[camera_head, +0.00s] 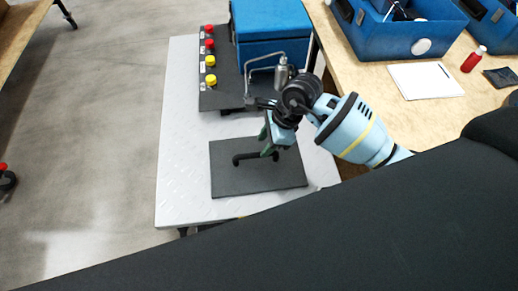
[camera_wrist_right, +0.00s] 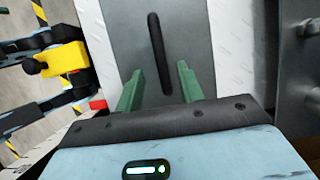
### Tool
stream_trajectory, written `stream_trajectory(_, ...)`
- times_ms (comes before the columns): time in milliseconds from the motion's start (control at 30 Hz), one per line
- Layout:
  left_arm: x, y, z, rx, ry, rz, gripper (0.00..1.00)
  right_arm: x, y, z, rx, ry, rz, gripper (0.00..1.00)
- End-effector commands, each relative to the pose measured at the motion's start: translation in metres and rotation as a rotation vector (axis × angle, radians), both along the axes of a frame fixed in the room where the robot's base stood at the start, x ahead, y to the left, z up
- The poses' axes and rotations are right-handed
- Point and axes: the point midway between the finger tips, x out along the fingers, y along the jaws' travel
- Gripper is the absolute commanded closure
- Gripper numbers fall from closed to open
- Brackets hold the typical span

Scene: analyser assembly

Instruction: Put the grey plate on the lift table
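The grey plate (camera_head: 230,178) lies flat on the pale metal table top (camera_head: 180,190), which looks like the lift table. It carries a black bar handle (camera_head: 243,157). My right gripper (camera_head: 269,148) is over the plate at the handle's right part. In the right wrist view the plate (camera_wrist_right: 190,30) and its handle (camera_wrist_right: 156,45) show ahead. The two green fingers of the right gripper (camera_wrist_right: 160,85) are apart, one on each side of the handle's line, with a visible gap to it.
A dark base (camera_head: 222,98) with red and yellow knobs and a blue box (camera_head: 272,50) stands at the table's back. A metal bent tube (camera_head: 282,72) is close to my right wrist. A wooden bench (camera_head: 375,80) with blue bins (camera_head: 410,35) is at right. The table's left strip is clear.

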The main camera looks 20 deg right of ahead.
Motion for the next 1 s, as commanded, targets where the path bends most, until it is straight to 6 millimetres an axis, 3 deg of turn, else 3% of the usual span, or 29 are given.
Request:
stream_trajectory(100, 0.0, 0.0, 0.001, 0.0, 0.0, 0.0, 0.64, -0.001, -0.009, 0.022, -0.003, -0.004, 0.0, 0.62)
stream_trajectory(333, -0.002, 0.0, 0.002, 0.0, 0.002, 0.0, 0.64, -0.003, -0.018, 0.044, 0.0, -0.001, 0.001, 0.62)
stream_trajectory(1000, -0.002, 0.001, 0.002, 0.001, 0.005, 0.0, 0.64, -0.004, -0.019, 0.047, 0.0, 0.0, 0.0, 0.62)
